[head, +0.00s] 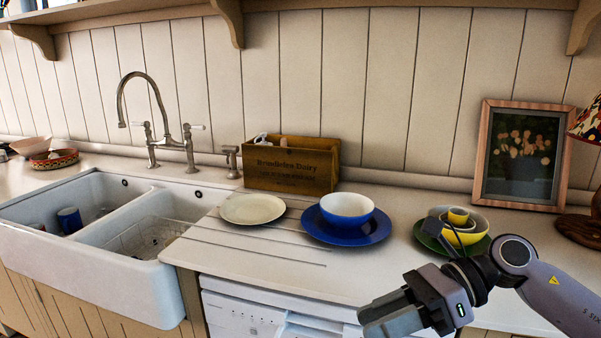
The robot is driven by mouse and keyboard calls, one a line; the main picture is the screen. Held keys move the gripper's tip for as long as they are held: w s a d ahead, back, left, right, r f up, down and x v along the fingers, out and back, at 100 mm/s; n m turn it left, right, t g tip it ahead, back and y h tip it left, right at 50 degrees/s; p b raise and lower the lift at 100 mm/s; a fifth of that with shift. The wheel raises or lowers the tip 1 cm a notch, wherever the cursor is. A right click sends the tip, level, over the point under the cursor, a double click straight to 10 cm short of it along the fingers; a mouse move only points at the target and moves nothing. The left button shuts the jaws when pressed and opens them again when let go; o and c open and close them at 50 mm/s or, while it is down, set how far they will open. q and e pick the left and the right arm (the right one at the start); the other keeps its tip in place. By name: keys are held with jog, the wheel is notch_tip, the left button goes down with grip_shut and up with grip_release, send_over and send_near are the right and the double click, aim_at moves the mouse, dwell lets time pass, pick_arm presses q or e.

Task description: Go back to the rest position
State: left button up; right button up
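My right gripper (366,318) comes in from the lower right on its grey arm. It hangs in front of the counter edge, above the dishwasher front, with its fingers pointing left. The fingers look closed together with nothing between them. It is apart from the dishes. My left gripper is not in view.
Behind my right gripper, a green plate (424,235) carries nested bowls (467,238). A white bowl (347,206) sits on a blue plate (318,228), beside a cream plate (253,208). A wooden crate (290,168), a framed picture (522,155) and a double sink (130,270) stand nearby.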

jog(key=a+m+t+y, duration=0.2)
jog(key=a+m+y, duration=0.3)
jog(key=m+y, duration=0.15)
jog(key=d+f+m+t+h, duration=0.4)
jog(key=f+m+t+h, duration=0.3)
jog(key=m, duration=0.9)
jog(key=d+f+m+t+h, duration=0.45)
jog(key=f+m+t, duration=0.35)
jog(key=m, duration=0.7)
jog(key=s+d+f+m+g+h, duration=0.2)
jog(key=s+f+m, duration=0.3)
jog(key=f, duration=0.3)
jog(key=s+d+f+m+g+h+p, duration=0.1)
jog(key=s+d+f+m+g+h, duration=0.2)
jog(key=s+f+m, duration=0.3)
notch_tip(320, 180, down, 2)
jog(key=s+h, duration=0.1)
jog(key=s, duration=0.1)
jog(key=shift+s+d+f, duration=0.15)
jog(key=shift+s+f, duration=0.05)
jog(key=shift+s, duration=0.1)
